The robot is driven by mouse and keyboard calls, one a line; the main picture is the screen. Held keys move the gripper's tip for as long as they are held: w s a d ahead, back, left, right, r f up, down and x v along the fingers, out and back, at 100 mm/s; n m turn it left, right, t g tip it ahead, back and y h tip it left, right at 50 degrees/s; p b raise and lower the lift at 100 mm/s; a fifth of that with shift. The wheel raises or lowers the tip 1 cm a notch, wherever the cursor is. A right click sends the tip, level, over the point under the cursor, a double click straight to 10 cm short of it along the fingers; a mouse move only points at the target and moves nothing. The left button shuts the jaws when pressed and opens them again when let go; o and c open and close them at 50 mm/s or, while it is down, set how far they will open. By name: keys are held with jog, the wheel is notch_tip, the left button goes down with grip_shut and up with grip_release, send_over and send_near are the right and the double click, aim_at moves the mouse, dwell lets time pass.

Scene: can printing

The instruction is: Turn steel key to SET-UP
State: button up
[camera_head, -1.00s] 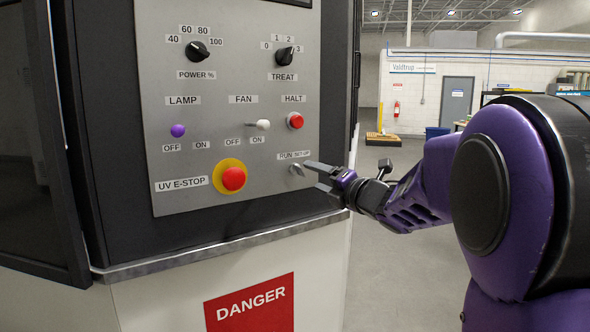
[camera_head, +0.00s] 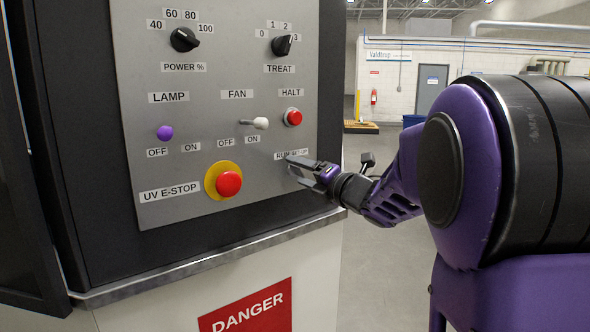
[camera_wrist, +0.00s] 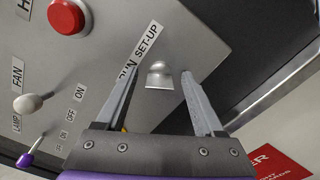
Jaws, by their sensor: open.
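The steel key (camera_wrist: 160,76) shows in the wrist view as a small rounded metal piece on the grey panel, below the RUN / SET-UP label (camera_wrist: 147,38). My gripper (camera_wrist: 160,80) is open, with one finger on each side of the key and a gap on both sides. In the head view my gripper (camera_head: 300,168) is at the panel's lower right, covering the key and part of its label (camera_head: 284,156). Which way the key points I cannot tell.
The panel (camera_head: 215,115) also carries the red HALT button (camera_head: 293,117), the FAN toggle (camera_head: 260,123), the purple LAMP toggle (camera_head: 164,133), the UV E-STOP (camera_head: 228,183) and two black knobs. A metal ledge (camera_head: 200,260) runs below. Open floor lies to the right.

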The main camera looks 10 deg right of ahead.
jog(key=shift+w, duration=0.1)
grip_shut()
dwell(0.4)
jog(key=m+p, duration=0.1)
jog(key=m, duration=0.4)
jog(key=shift+r+m, duration=0.1)
jog(key=shift+m, duration=0.3)
jog(key=m+p, duration=0.2)
jog(key=m, duration=0.3)
jog(key=shift+m, duration=0.7)
